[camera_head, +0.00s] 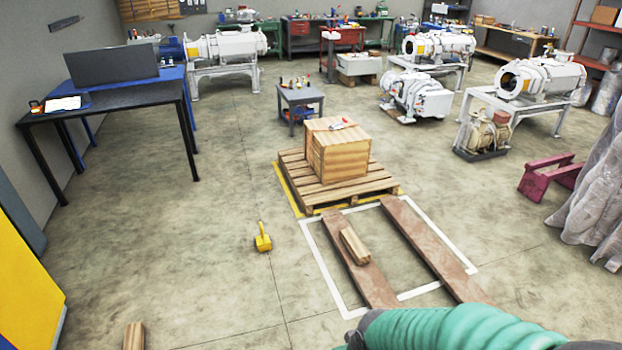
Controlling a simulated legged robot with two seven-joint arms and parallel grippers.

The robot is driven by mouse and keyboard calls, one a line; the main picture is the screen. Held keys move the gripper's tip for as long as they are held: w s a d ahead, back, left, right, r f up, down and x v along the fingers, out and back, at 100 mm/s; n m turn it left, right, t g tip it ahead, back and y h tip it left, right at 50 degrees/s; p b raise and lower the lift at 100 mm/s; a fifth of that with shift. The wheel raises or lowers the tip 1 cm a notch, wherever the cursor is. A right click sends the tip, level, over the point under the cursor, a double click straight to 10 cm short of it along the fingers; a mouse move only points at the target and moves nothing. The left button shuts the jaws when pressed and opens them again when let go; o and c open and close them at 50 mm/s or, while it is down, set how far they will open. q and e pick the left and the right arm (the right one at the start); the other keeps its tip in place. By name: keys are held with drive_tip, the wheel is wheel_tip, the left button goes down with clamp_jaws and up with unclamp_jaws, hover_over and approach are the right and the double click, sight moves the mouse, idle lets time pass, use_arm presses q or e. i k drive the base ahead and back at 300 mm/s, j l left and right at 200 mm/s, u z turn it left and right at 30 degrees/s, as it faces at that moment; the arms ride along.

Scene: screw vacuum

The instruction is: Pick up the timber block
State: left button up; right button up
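A short timber block (355,246) lies on the left one of two long reddish-brown planks (432,243) on the floor, ahead of me and right of the middle. Another piece of timber (134,336) shows at the bottom edge on the left, partly cut off by the frame. I cannot tell which of the two the task means. Neither of my grippers is in view. A green ribbed sleeve or hose (450,328) fills the bottom right; I cannot tell whether it is part of my arm.
A wooden crate (338,152) stands on a pallet (290,168) behind the planks. A small yellow object (263,238) lies on the floor. A yellow panel (25,285) is at left, a dark desk (110,100) behind it. Plastic-wrapped goods (600,200) stand right. The left-centre floor is clear.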

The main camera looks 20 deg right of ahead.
sight(356, 248)
drive_tip(key=i+z, duration=0.3)
drive_tip(key=i, duration=1.75)
drive_tip(key=i+z, duration=0.2)
drive_tip(key=i, duration=0.25)
drive_tip(key=i+j+z, duration=0.2)
drive_tip(key=i, duration=0.25)
drive_tip(key=i+j+z, duration=0.2)
drive_tip(key=i, duration=0.2)
drive_tip(key=i+j+z, duration=0.1)
drive_tip(key=i+z, duration=0.3)
drive_tip(key=i+j+z, duration=0.1)
drive_tip(key=z, duration=0.3)
drive_tip(key=i+j+z, duration=0.55)
drive_tip(key=z, duration=0.2)
